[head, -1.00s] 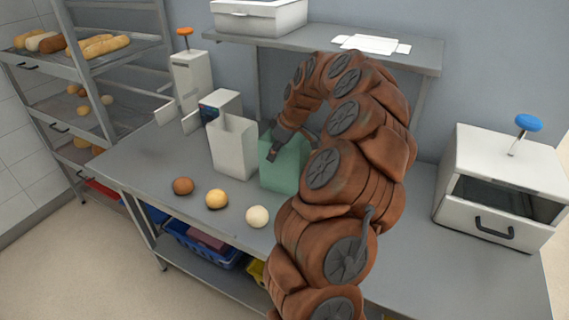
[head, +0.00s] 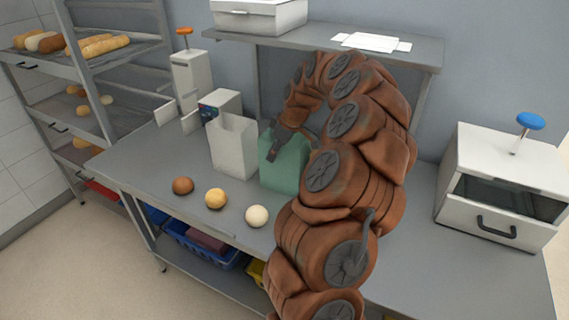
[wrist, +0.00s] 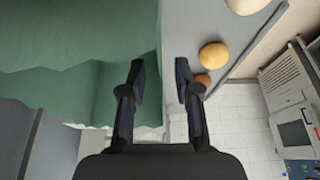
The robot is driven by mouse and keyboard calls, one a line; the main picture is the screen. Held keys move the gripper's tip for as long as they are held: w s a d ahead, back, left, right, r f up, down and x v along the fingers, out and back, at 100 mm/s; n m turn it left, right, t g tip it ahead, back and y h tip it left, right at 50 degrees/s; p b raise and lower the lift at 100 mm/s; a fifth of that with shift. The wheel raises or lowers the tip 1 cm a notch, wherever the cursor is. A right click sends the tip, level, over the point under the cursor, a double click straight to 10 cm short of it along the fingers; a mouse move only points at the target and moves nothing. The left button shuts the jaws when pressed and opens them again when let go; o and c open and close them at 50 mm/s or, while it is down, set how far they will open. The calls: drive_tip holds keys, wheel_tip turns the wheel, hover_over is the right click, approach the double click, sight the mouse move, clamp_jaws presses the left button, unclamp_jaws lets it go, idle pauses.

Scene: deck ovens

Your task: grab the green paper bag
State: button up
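The green paper bag (head: 284,165) stands upright on the metal table, just right of a white paper bag (head: 234,147). In the wrist view the green bag (wrist: 75,45) fills the upper left, with its jagged top edge showing. My gripper (head: 272,142) is at the green bag's top, on its left side. In the wrist view my gripper (wrist: 160,80) is open, with a gap between its fingers. The left finger overlaps the bag's side and the right finger is outside it. I cannot tell whether either finger touches the bag. My arm hides the bag's right part.
A brown bun (head: 183,186), a yellow bun (head: 216,198) and a pale bun (head: 257,216) lie along the table's front edge. A white oven (head: 497,190) stands at the right. A shelf (head: 330,52) is above the table's back. A bread rack (head: 100,95) stands at the left.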

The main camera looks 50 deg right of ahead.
drive_tip(key=shift+c, duration=0.2)
clamp_jaws()
drive_tip(key=shift+r+p, duration=0.3)
drive_tip(key=shift+p, duration=0.25)
